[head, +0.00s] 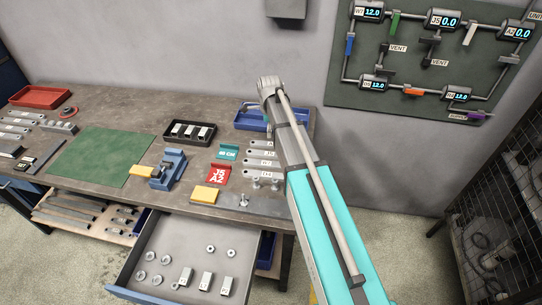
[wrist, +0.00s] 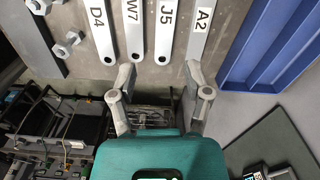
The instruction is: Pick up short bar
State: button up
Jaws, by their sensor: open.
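Several flat grey bars with holes and printed labels lie side by side on the bench in the wrist view: D4 (wrist: 101,30), W7 (wrist: 134,36), J5 (wrist: 165,38) and A2 (wrist: 201,36). I cannot tell which one is the short bar. My gripper (wrist: 160,72) is open and empty, its fingers spread on either side of the J5 bar's near end; the right finger is close to the A2 end. In the head view, the labelled bars (head: 262,163) lie at the bench's right side, partly behind my arm, and my gripper cannot be made out.
A blue tray (wrist: 238,75) stands right of the bars in the wrist view. Bolts (wrist: 68,45) lie to their left. In the head view, an open drawer (head: 150,265) holds washers and small blocks. A black tray (head: 172,138) and a blue vise-like fixture (head: 170,166) stand on the bench.

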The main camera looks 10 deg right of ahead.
jog(key=shift+w+m, duration=0.6)
jog(key=shift+m, duration=0.1)
jog(key=shift+f, duration=0.1)
jog(key=b, duration=0.9)
send_over(269, 154)
notch_tip(269, 154, down, 8)
jog(key=shift+w+d+f, duration=0.1)
jog(key=shift+w+f, duration=0.05)
jog(key=shift+f, duration=0.05)
jog(key=shift+s+f+b, duration=0.2)
jog(key=shift+f+b, duration=2.25)
jog(key=shift+f, duration=0.2)
grip_shut()
